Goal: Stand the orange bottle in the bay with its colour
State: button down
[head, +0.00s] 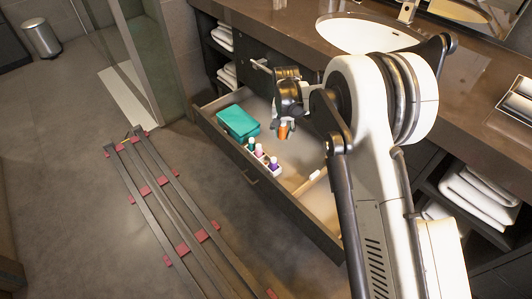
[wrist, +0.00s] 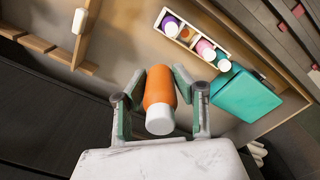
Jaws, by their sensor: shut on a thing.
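The orange bottle (wrist: 159,88) has a white cap that faces the wrist camera. My gripper (wrist: 161,76) is shut on its sides. In the head view the orange bottle (head: 284,131) hangs below my gripper (head: 284,124), above the open drawer and apart from the rack. The white rack (head: 265,160) stands in the drawer; it also shows in the wrist view (wrist: 196,50). Its bays hold a purple bottle (wrist: 170,24), a pink bottle (wrist: 206,50) and a teal bottle (wrist: 223,64). Between purple and pink is an empty bay with an orange patch (wrist: 187,34).
A teal box (head: 238,122) lies in the drawer beside the rack's teal end. A wooden divider (head: 308,184) with white pieces is on the drawer's other side. The drawer floor between is mostly clear. The drawer front (head: 255,172) and the counter (head: 285,22) bound the space.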

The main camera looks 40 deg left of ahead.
jog(key=shift+n, duration=0.4)
jog(key=shift+s+a+f+b, duration=0.5)
jog(key=shift+a+f+b, duration=0.35)
jog(key=shift+f, duration=1.35)
jog(key=shift+s+a+f+b, duration=0.55)
jog(key=shift+a+f, duration=0.45)
jog(key=shift+f, duration=1.25)
jog(key=shift+s+a+f+b, duration=0.4)
jog(key=shift+a+f+b, duration=0.5)
jog(key=shift+f, duration=1.3)
jog(key=shift+f+b, duration=0.4)
jog(key=shift+f, duration=0.1)
jog(key=shift+s+b, duration=0.1)
jog(key=shift+b, duration=0.25)
jog(key=shift+d+f+b, duration=0.1)
jog(key=shift+f+b, duration=0.35)
jog(key=shift+f, duration=0.25)
jog(key=shift+r, duration=0.2)
jog(key=shift+r, duration=0.35)
jog(key=shift+r, duration=0.15)
